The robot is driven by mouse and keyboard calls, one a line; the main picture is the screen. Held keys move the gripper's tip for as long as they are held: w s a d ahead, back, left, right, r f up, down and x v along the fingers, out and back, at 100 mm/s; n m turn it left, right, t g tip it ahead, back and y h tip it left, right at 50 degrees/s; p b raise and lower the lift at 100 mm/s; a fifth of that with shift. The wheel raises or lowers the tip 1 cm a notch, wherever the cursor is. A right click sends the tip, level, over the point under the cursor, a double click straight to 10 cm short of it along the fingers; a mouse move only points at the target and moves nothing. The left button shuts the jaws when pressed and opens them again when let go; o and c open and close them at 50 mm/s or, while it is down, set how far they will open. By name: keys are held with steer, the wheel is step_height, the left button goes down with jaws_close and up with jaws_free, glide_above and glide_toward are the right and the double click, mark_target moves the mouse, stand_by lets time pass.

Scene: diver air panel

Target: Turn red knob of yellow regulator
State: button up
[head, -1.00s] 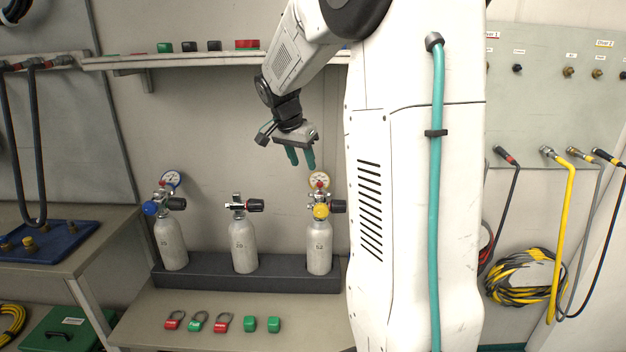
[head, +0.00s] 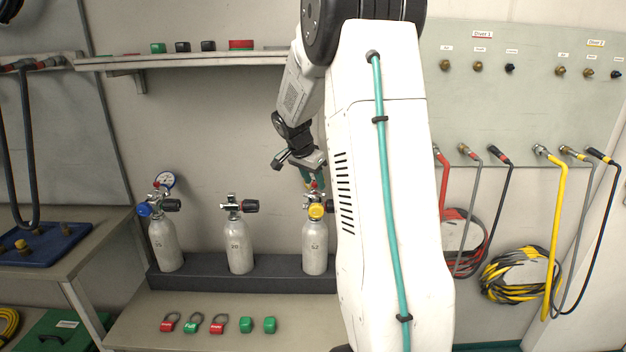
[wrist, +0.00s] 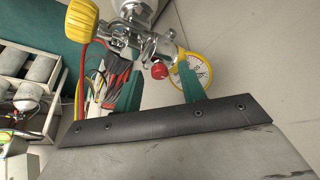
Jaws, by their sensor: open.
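The yellow regulator (head: 316,211) sits on top of the right-hand grey cylinder (head: 315,247). Its small red knob (head: 314,186) also shows in the wrist view (wrist: 159,70), beside a yellow-rimmed gauge (wrist: 203,72). The yellow handwheel (wrist: 82,20) is at the upper left of the wrist view. My gripper (wrist: 158,76) is open, and its teal fingers appear on either side of the red knob. I cannot tell whether they touch it or how deep it sits between them. In the head view my gripper is just above the regulator, and my arm partly hides it.
The middle cylinder (head: 239,245) and the blue-knobbed left cylinder (head: 165,245) stand in the same dark rack (head: 200,279). Padlocks (head: 194,322) lie on the bench in front. A shelf (head: 190,60) runs above. Hoses hang on the right panel (head: 520,110).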

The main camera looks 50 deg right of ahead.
jaws_close()
steer(key=shift+n, duration=0.3)
steer(key=n+t, duration=0.2)
steer(key=n, duration=0.2)
steer(key=shift+s, duration=0.2)
steer(key=n+t+y, duration=0.1)
steer(key=n, duration=0.3)
steer(key=shift+s+d, duration=0.1)
steer(key=shift+s, duration=0.05)
steer(key=n, duration=0.2)
steer(key=n+t+y, duration=0.1)
steer(key=n, duration=0.1)
steer(key=n+y, duration=0.1)
steer(key=n, duration=0.2)
steer(key=shift+s+d+t, duration=0.1)
steer(key=shift+d+t, duration=0.15)
steer(key=shift+t, duration=0.05)
steer(key=n+y, duration=0.1)
steer(key=n, duration=0.2)
steer(key=n+y, duration=0.1)
steer(key=n, duration=0.1)
steer(key=shift+d+n+y, duration=0.2)
steer(key=shift+n+y, duration=0.1)
steer(key=shift+n, duration=0.1)
